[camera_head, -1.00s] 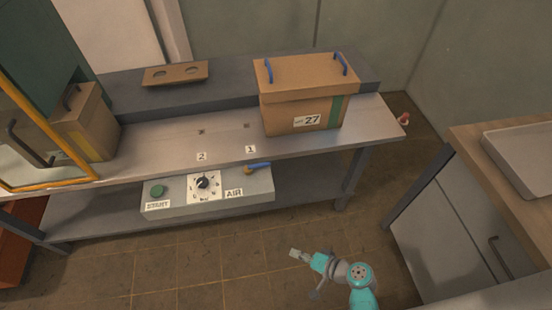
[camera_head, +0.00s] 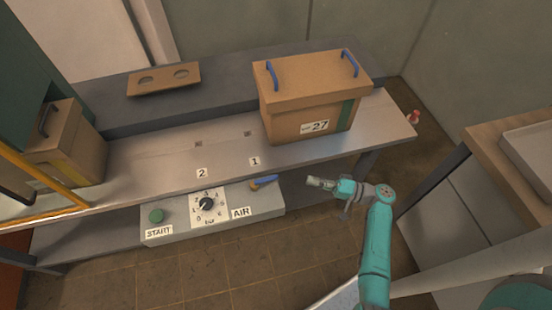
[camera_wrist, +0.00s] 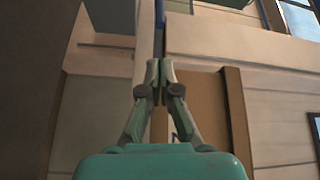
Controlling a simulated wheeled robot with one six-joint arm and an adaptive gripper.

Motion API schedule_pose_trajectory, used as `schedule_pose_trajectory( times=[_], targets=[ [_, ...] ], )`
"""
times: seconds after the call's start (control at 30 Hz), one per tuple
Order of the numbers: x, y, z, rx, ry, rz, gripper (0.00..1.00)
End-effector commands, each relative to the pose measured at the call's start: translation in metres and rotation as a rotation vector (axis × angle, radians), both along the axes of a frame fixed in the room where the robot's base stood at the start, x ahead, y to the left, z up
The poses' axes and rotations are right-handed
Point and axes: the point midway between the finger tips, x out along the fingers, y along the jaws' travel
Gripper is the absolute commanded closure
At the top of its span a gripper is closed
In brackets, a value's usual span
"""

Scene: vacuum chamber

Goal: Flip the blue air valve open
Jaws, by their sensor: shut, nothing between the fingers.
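The blue air valve handle (camera_head: 265,181) lies at the right end of the grey control box, above the AIR label (camera_head: 241,212). It points to the right, with a brass-coloured part at its left end. My gripper (camera_head: 312,182) is to the right of the handle, with a visible gap between them in the head view. Its fingers point left towards the handle. In the wrist view the fingertips (camera_wrist: 159,70) are together and empty. A narrow blue strip (camera_wrist: 159,14) shows beyond them; I cannot tell for sure whether it is the handle.
The control box (camera_head: 180,232) also has a green START button (camera_head: 156,216) and a pressure dial (camera_head: 206,204). The metal bench edge (camera_head: 330,156) runs just above the handle and my gripper. A lidded carton (camera_head: 290,105) stands on the bench. A wooden-topped cabinet (camera_head: 490,140) is at the right.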

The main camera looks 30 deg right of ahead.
Motion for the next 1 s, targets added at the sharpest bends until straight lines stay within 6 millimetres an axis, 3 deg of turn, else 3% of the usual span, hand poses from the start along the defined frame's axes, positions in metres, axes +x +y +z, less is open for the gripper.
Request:
schedule_pose_trajectory(
  times=[0.53,1.0],
  targets=[
    [0.003,0.001,0.002,0.003,-0.007,0.004,1.00],
    [0.051,0.051,0.007,0.003,-0.007,0.006,1.00]
  ],
)
